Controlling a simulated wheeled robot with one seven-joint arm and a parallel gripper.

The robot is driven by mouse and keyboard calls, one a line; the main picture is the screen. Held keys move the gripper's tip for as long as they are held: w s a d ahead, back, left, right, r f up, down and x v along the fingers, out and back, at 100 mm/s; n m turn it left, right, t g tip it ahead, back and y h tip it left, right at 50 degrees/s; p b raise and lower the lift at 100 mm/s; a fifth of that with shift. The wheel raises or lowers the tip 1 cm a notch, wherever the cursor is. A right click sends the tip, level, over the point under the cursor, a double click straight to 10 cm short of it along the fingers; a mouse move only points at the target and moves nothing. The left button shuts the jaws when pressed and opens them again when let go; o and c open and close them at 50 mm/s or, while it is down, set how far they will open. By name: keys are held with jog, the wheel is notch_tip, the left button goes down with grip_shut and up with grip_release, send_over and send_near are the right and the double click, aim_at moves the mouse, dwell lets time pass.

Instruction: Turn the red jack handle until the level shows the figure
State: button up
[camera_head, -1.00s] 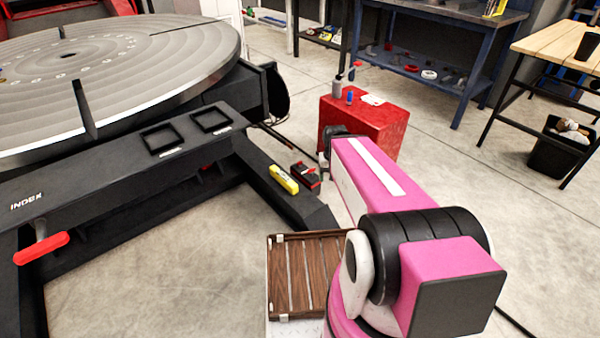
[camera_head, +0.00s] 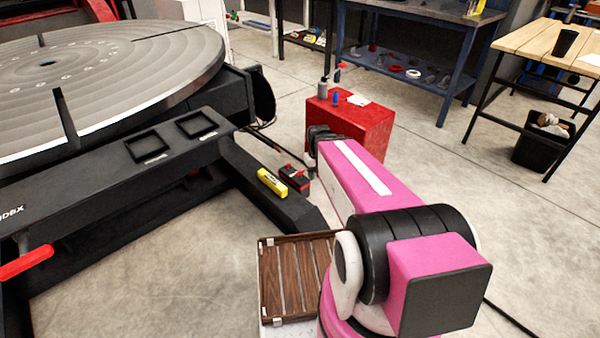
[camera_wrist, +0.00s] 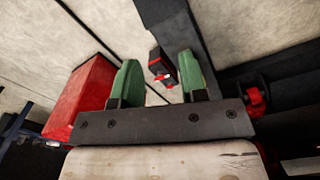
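A red handle (camera_head: 25,264) sticks out at the left of the positioner's dark frame in the head view, below a partly cut-off label; I cannot tell whether it is the jack handle. A yellow block (camera_head: 271,181), perhaps the level, lies on the frame's dark beam. A small black and red device (camera_head: 295,178) sits beside it; no figure is readable. In the wrist view, my gripper (camera_wrist: 158,57) has two green fingers wide apart with nothing between them. A black and red object (camera_wrist: 160,66) shows beyond them, and a red knob-like part (camera_wrist: 256,99) is at the right.
The round grey table (camera_head: 130,75) of the positioner fills the upper left. A red box (camera_head: 350,122) with bottles stands on the floor behind my arm; it also shows in the wrist view (camera_wrist: 80,98). A blue workbench (camera_head: 405,68) stands behind.

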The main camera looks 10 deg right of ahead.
jog(key=w+f+n, duration=0.6)
jog(key=w, duration=0.5)
jog(key=w+f+n, duration=0.6)
jog(key=w, duration=0.6)
jog(key=n, duration=1)
send_over(300, 171)
notch_tip(300, 171, down, 10)
notch_tip(300, 171, down, 11)
jog(key=shift+a+r, duration=0.1)
jog(key=shift+r, duration=0.1)
grip_shut()
